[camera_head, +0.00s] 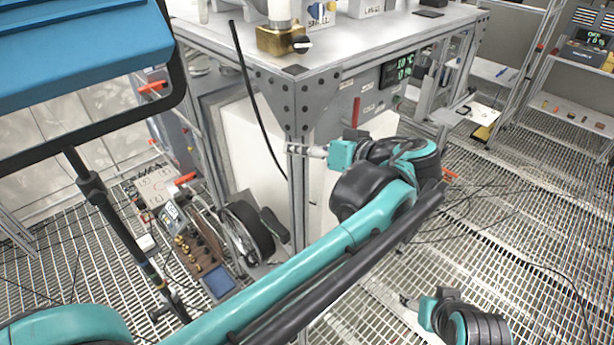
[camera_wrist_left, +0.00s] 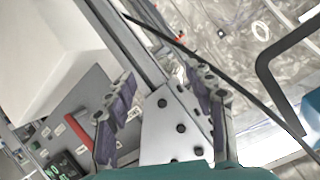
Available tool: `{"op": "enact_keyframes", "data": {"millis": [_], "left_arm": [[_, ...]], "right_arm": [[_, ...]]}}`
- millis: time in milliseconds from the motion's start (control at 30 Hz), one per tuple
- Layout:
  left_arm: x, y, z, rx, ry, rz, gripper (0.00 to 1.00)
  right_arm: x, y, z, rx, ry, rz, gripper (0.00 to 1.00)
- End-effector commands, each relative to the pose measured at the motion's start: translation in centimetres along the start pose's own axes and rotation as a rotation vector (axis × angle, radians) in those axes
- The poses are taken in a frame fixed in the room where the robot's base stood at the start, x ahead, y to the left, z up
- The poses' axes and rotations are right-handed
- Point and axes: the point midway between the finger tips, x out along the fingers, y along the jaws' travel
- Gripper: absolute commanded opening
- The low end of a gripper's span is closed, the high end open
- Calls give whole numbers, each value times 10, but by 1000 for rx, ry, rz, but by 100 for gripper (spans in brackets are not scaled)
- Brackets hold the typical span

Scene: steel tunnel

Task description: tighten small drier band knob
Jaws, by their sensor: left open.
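A black knob (camera_head: 301,44) sits on the side of a brass block (camera_head: 275,40) at the table's near corner. A label partly reading "SMALL" and a blue knob (camera_head: 316,11) are just behind it; I cannot tell for sure which knob is the small drier band's. My left gripper (camera_head: 292,148) is below the tabletop, at the corner leg and well under the brass block. In the left wrist view its fingers (camera_wrist_left: 160,72) are spread, with a bolted steel bracket (camera_wrist_left: 172,125) showing between them. No knob shows there. My right gripper (camera_head: 405,300) is low at the bottom right, too small to read.
The steel table (camera_head: 370,32) has a bolted corner and leg near my left gripper. A black cable (camera_head: 256,105) hangs beside the leg. A blue-topped frame (camera_head: 80,50) fills the upper left. Equipment stands on the grating below left; shelves (camera_head: 570,110) stand at right.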

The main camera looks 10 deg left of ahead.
Motion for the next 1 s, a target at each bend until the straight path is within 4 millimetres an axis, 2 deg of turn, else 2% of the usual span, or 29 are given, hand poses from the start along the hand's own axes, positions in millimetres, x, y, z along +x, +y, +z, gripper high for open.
{"op": "enact_keyframes", "data": {"millis": [100, 300, 833, 933, 967, 1000], "left_arm": [[12, -1, 17, 23, -31, 17, 54], [20, -2, 30, 46, -58, 36, 54], [23, -3, 34, 53, -66, 42, 54], [37, -4, 59, 79, -104, 68, 54], [45, -4, 73, 92, -125, 83, 54], [57, -5, 96, 115, -159, 112, 54]], "right_arm": [[8, 0, 5, 0, 0, 0, 61], [11, 0, 8, 0, 0, 0, 61], [13, 0, 9, 0, 0, 0, 61], [24, 0, 17, 0, 0, 0, 61], [30, 0, 21, 0, 0, 0, 61], [39, 0, 28, 0, 0, 0, 61]]}}
